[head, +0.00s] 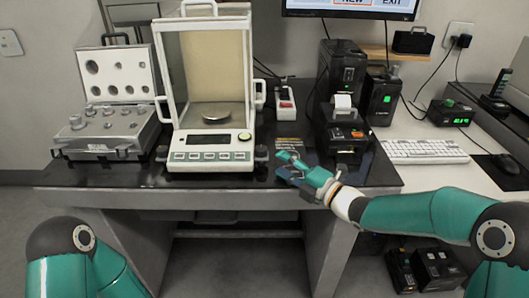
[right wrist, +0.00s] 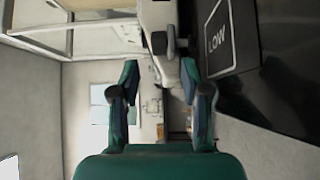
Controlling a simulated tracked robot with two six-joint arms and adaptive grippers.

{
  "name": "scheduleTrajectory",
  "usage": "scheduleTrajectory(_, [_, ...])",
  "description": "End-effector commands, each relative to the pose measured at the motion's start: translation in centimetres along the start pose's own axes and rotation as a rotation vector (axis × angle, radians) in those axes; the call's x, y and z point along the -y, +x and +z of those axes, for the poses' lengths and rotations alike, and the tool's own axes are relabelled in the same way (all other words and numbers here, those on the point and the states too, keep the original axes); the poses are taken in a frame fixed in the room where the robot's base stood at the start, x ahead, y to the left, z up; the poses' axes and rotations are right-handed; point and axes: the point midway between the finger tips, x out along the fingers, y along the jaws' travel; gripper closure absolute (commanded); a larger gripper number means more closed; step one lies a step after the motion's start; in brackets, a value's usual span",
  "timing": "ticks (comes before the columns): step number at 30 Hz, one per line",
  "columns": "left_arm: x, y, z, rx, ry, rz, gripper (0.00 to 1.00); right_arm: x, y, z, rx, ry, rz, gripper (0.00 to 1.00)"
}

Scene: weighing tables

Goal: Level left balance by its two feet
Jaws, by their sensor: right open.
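The left balance (head: 212,158) is a white analytical balance with a glass draft shield, a round pan and a front display, standing on the dark table. A dark round foot knob (head: 261,155) sticks out at its front right corner, and another foot knob (head: 162,154) shows at its front left. My right gripper (head: 282,164) is open and empty, just right of the right foot knob and apart from it. In the right wrist view the balance's white body (right wrist: 156,14) and a dark foot knob (right wrist: 158,43) lie beyond the open fingertips (right wrist: 160,72). My left gripper is out of view.
An open weight case (head: 110,135) stands left of the balance. A black printer (head: 342,125) stands to the right behind my right gripper. A small red-switched box (head: 286,104) sits behind the foot. A printed "LOW" label (right wrist: 216,38) lies on the dark tabletop.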

Motion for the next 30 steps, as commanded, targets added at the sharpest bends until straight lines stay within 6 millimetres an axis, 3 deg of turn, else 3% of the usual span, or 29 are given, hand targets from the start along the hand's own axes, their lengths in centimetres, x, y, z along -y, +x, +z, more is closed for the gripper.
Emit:
scheduleTrajectory(3, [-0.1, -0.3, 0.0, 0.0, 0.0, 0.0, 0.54, 0.0, 2.7, -0.1, -0.002, -0.001, 0.0, 0.54])
scheduleTrajectory(10, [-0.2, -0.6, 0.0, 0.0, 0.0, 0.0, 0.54, 0.0, 6.2, 0.0, -0.001, 0.001, 0.001, 0.54])
scheduleTrajectory(15, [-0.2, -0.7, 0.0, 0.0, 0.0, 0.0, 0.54, 0.0, 7.3, 0.0, 0.001, 0.001, -0.001, 0.54])
scheduleTrajectory(24, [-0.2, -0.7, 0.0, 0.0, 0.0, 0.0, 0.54, 0.0, 7.5, 0.1, 0.002, 0.001, 0.0, 0.54])
scheduleTrajectory(30, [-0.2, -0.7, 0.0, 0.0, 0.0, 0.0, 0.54, 0.0, 7.4, 0.1, 0.002, 0.001, 0.0, 0.85])
